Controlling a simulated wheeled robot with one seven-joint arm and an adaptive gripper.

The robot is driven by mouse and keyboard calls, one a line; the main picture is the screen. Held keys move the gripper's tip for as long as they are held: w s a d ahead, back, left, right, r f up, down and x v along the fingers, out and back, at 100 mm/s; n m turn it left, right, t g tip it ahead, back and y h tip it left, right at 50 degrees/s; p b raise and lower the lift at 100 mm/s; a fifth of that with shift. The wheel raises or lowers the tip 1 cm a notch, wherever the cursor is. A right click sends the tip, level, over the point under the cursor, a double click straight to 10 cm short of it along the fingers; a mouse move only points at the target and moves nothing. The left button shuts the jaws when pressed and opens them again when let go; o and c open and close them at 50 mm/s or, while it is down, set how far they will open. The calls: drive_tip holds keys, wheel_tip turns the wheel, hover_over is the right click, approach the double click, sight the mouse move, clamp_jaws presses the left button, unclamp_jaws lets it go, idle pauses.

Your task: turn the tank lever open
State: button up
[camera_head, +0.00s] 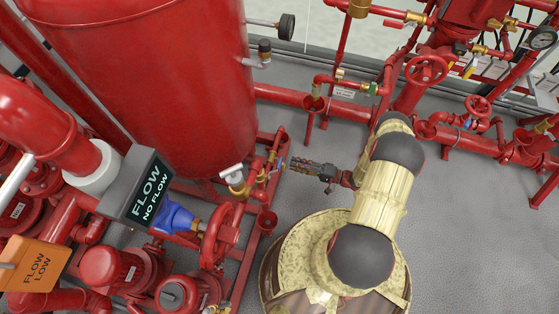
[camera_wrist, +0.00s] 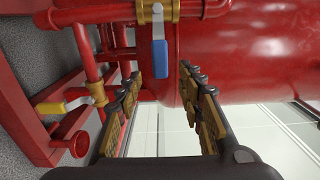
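A lever with a blue handle (camera_wrist: 160,58) hangs from a brass valve (camera_wrist: 158,12) on a red pipe, at the top middle of the wrist view. The blue handle also shows small in the head view (camera_head: 282,164), close to the pipes at the foot of the big red tank (camera_head: 160,75). My gripper (camera_head: 292,163) is just right of it there. In the wrist view my gripper (camera_wrist: 162,77) is open, with one finger on each side of the handle's lower end in the picture. Nothing is held. I cannot tell whether the fingertips reach the handle's depth.
A second brass valve (camera_wrist: 97,92) with a yellow handle is on the left in the wrist view. Red handwheels (camera_head: 220,235), pumps (camera_head: 115,268) and FLOW signs (camera_head: 150,188) crowd the left of the head view. Grey floor (camera_head: 465,220) is clear at right.

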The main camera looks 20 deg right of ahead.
sight(280, 162)
drive_tip(key=shift+b+x, duration=0.95)
drive_tip(key=shift+x, duration=2.85)
drive_tip(key=shift+s, duration=0.1)
drive_tip(key=c, duration=0.3)
clamp_jaws()
